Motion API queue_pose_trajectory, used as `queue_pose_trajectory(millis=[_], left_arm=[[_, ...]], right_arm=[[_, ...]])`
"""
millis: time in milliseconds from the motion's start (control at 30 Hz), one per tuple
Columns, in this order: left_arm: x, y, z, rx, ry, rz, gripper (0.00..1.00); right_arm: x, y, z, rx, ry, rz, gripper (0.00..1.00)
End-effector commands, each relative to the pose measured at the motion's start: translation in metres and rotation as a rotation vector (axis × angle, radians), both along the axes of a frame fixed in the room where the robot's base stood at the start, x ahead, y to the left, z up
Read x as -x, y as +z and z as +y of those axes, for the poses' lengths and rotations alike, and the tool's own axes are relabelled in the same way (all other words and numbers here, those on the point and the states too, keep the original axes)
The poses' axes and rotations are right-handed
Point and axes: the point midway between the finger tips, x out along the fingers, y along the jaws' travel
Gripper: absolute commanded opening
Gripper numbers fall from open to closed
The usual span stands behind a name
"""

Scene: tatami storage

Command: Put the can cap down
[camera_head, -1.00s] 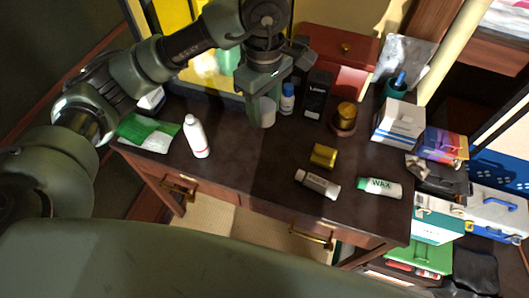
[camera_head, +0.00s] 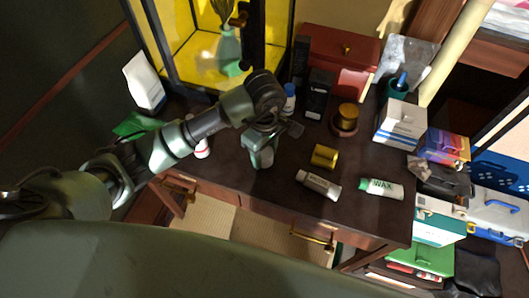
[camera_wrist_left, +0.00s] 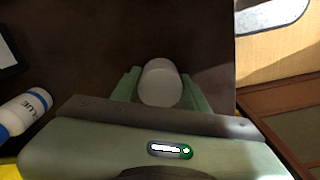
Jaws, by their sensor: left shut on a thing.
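The can cap is a white round piece between the green fingers of my left gripper (camera_head: 263,152). In the left wrist view the can cap (camera_wrist_left: 160,84) sits between both fingertips of the left gripper (camera_wrist_left: 159,90). The gripper is shut on it over the dark desk top (camera_head: 235,178). I cannot tell whether the cap touches the desk. My right gripper is not in view.
A gold box (camera_head: 325,156), a grey tube (camera_head: 318,184) and a WAX tube (camera_head: 381,188) lie right of the gripper. A blue-capped glue bottle (camera_head: 289,98) and a black box (camera_head: 318,95) stand behind. The desk's front middle is clear.

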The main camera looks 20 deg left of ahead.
Motion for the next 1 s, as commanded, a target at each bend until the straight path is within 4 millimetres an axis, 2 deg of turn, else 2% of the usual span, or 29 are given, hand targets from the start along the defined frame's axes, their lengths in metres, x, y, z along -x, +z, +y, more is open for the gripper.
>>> queue_pose_trajectory(millis=[400,433,500,833,1000], left_arm=[[0.0,-0.007,0.0,0.0,0.0,-0.001,0.08],[0.0,-0.005,0.0,0.0,0.0,-0.001,0.53],[0.0,-0.005,0.0,0.0,0.0,-0.001,0.66],[0.0,-0.002,0.0,0.001,0.0,0.0,0.66],[-0.002,0.016,0.0,0.001,-0.001,-0.005,0.66]], right_arm=[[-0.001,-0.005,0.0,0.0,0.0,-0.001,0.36],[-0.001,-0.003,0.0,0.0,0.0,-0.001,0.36],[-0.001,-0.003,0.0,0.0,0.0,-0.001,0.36],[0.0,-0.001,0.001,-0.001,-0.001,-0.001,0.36],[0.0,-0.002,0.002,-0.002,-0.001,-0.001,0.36]])
